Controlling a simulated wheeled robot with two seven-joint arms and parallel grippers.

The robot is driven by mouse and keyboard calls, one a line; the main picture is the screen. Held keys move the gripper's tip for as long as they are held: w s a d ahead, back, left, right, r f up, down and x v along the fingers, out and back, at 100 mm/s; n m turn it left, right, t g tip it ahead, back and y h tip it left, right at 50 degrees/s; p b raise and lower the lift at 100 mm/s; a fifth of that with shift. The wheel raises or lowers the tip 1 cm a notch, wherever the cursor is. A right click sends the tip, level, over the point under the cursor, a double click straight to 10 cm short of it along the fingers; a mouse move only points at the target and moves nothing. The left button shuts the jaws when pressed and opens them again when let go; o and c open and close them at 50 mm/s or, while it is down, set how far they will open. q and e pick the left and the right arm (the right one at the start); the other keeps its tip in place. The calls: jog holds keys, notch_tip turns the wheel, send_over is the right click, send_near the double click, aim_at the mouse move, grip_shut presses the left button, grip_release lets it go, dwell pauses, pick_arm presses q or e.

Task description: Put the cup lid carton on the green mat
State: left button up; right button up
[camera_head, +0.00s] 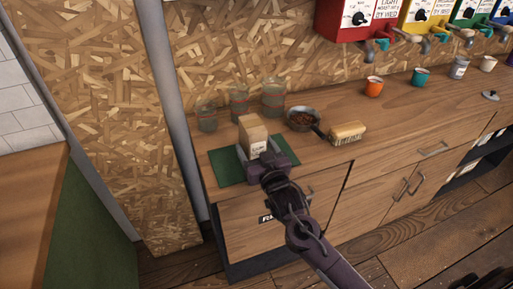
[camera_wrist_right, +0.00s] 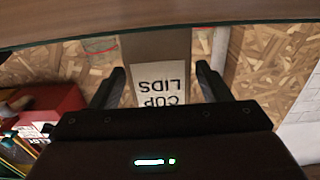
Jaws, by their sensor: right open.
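The cup lid carton (camera_head: 253,130) is a tan box with a white label. It appears to stand upright on the green mat (camera_head: 229,169), near the mat's middle; its foot is partly hidden by my gripper. My right gripper (camera_head: 261,153) is open at the carton's near side, with a finger to either side of it. In the right wrist view, the carton (camera_wrist_right: 160,48) shows between the spread fingertips (camera_wrist_right: 160,72), its "CUP LIDS" label upside down, with gaps beside it. My left gripper is not in view.
Glass jars (camera_head: 239,103) stand behind the mat. A pan of beans (camera_head: 303,119) and a tan packet (camera_head: 347,132) lie to its right. An orange cup (camera_head: 373,87) and a teal cup (camera_head: 420,76) stand farther right. The front counter right of the packet is clear.

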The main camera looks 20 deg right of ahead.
jog(key=s+b, duration=0.1)
jog(key=s, duration=1.1)
jog(key=shift+d+b, duration=0.25)
jog(key=shift+b, duration=0.1)
